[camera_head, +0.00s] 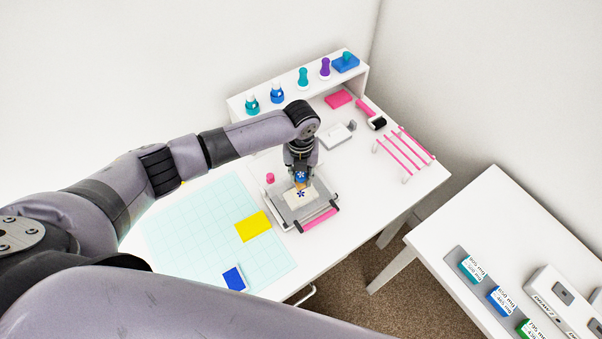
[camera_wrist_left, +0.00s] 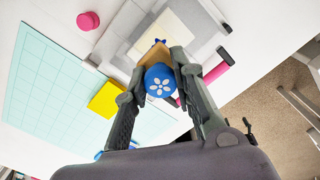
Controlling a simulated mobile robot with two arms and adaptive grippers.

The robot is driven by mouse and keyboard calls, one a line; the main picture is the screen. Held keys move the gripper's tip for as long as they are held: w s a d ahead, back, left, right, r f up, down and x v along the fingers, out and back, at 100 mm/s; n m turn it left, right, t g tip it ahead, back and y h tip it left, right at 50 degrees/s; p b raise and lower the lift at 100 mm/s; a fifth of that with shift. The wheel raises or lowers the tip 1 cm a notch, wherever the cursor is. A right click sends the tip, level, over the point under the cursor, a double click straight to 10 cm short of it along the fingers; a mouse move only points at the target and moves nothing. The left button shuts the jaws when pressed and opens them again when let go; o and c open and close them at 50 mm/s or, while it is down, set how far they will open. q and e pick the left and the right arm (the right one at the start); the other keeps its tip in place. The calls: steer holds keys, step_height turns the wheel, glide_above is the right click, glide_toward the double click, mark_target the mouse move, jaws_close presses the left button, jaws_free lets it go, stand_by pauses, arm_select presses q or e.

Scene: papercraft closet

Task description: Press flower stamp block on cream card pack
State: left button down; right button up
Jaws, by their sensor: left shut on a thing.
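The flower stamp block (camera_wrist_left: 160,80) has a blue end with a white flower and a tan wooden body. My left gripper (camera_head: 301,176) is shut on it, with a finger on each side in the left wrist view. The cream card pack (camera_head: 291,199) lies on a grey-and-white press (camera_head: 325,193) with a pink bar. The card also shows in the left wrist view (camera_wrist_left: 178,38), partly hidden by the block. I cannot tell whether the block touches the card.
A cutting mat (camera_head: 195,225) holds a yellow pad (camera_head: 253,226) and a blue block (camera_head: 234,278). A small pink knob (camera_head: 270,178) stands left of the press. The back shelf (camera_head: 300,92) holds bottles. A brayer (camera_head: 371,115) and pink rods (camera_head: 399,153) lie right.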

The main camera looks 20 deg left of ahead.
arm_select(q)
steer(key=shift+s+d+r+p, duration=0.1)
steer(key=shift+s+p, duration=0.2)
steer(key=shift+p, duration=0.1)
steer(key=s+p, duration=0.1)
steer(key=s+d+p, duration=0.1)
steer(key=s, duration=0.1)
steer(key=s+p, duration=0.2)
steer(key=shift+s+d, duration=0.1)
steer(key=shift+d, duration=0.15)
stand_by(0.4)
